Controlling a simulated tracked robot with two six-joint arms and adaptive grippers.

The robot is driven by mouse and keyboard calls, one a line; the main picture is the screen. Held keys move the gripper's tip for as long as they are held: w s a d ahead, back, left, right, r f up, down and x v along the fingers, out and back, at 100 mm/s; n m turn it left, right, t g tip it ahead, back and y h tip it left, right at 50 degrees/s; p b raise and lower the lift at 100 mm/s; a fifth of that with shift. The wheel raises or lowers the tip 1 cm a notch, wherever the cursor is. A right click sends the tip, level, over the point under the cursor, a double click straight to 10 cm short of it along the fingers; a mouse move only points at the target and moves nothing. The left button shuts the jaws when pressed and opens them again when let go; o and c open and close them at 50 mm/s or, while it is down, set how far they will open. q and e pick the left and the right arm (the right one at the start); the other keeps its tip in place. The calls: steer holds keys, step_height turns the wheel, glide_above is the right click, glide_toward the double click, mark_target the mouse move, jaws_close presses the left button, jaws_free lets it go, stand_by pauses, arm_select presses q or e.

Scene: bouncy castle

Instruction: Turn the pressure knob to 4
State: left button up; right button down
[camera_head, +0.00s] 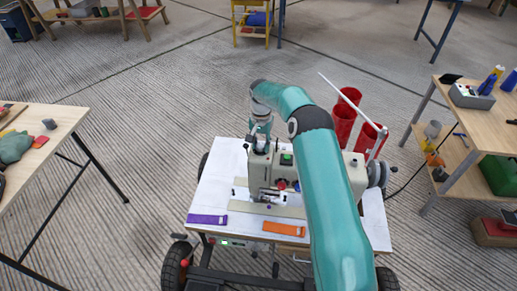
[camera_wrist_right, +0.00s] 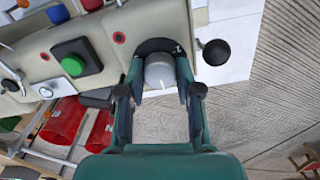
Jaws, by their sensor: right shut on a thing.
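The pressure knob (camera_wrist_right: 160,74) is a grey round knob on a black dial plate (camera_wrist_right: 157,46) on the beige machine. In the right wrist view my right gripper (camera_wrist_right: 158,80) has one finger on each side of the knob and is shut on it. A small white mark shows on the plate, but I cannot read the setting. In the head view the beige machine (camera_head: 259,172) stands on a white table, and my right gripper (camera_head: 261,128) is at its top left. The knob is hidden there. My left gripper is in neither view.
A green button (camera_wrist_right: 73,66) and a black ball-ended part (camera_wrist_right: 216,52) flank the knob. Red cylinders (camera_head: 344,117) stand behind my right arm. Purple (camera_head: 207,219) and orange (camera_head: 284,229) strips lie on the white table (camera_head: 216,185). A wooden bench (camera_head: 484,121) stands right.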

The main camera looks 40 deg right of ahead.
mark_target(262, 145)
steer(key=m+b, duration=0.1)
steer(key=m, duration=0.5)
steer(key=shift+d+b, duration=0.1)
steer(key=shift+b, duration=0.25)
steer(key=m+b, duration=0.1)
steer(key=m, duration=0.5)
steer(key=shift+s+m, duration=0.15)
steer(key=shift+m, duration=0.15)
steer(key=c, duration=1.1)
jaws_free()
steer(key=shift+o, duration=0.2)
steer(key=shift+r, duration=0.55)
step_height(262, 145, up, 11)
